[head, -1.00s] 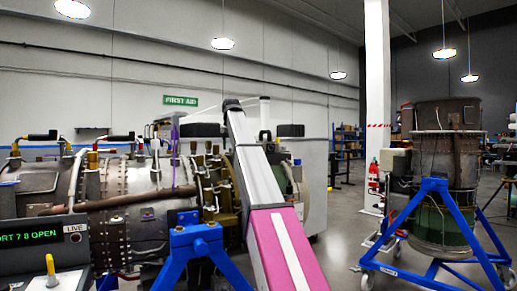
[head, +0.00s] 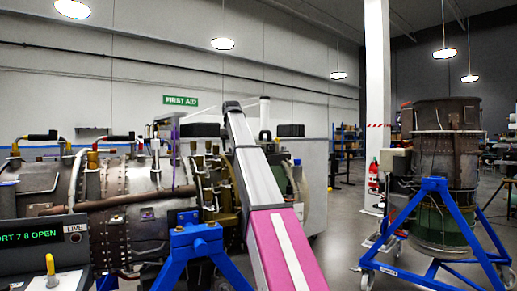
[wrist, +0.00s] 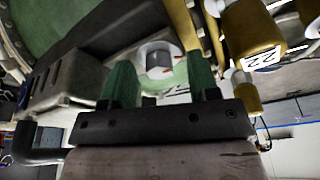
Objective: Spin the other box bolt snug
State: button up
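A round, pale metal bolt head (wrist: 158,60) with orange marks shows in the wrist view, beside a dark grey ribbed box (wrist: 65,85) on the engine. My gripper (wrist: 163,75) has two green fingers standing apart, one on each side of the bolt head. A narrow gap shows at the right finger; contact at the left finger is unclear. The bolt's shank and seat are hidden. In the head view my pink and grey arm (head: 262,190) reaches up to the engine (head: 120,190), and its far end hides the gripper and the bolt.
Brass-coloured cylinders with number tags (wrist: 250,35) stand close to the right of my gripper. A blue stand (head: 195,240) is beside my arm. A second turbine on a blue wheeled stand (head: 435,190) is at the right. Open floor lies between them.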

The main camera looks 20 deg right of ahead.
jog(key=shift+o, duration=0.8)
jog(key=shift+r, duration=0.1)
jog(key=shift+r, duration=2.35)
